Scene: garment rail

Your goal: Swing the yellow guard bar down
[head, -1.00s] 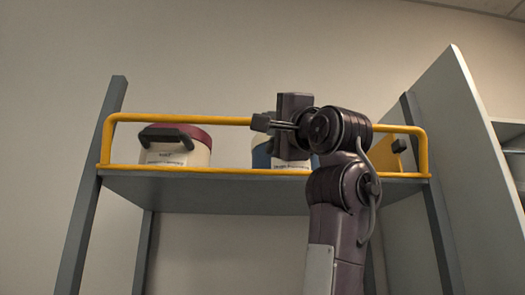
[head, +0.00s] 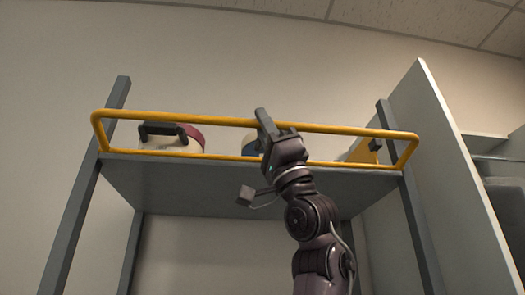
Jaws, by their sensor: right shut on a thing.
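The yellow guard bar (head: 205,119) is a long rounded frame across the front of a high grey shelf (head: 235,190). Its top rail stands above the shelf edge and its lower rail runs along that edge. My right gripper (head: 265,122) is shut on the top rail, a little right of its middle. The gripper and wrist hide a short stretch of the bar. My left gripper is not in view.
Behind the bar stand a white container with a dark red lid (head: 190,138), a partly hidden blue container (head: 250,143) and a yellow item (head: 363,151). A pale upright panel (head: 435,170) borders the shelf on the right. The space below the shelf looks open.

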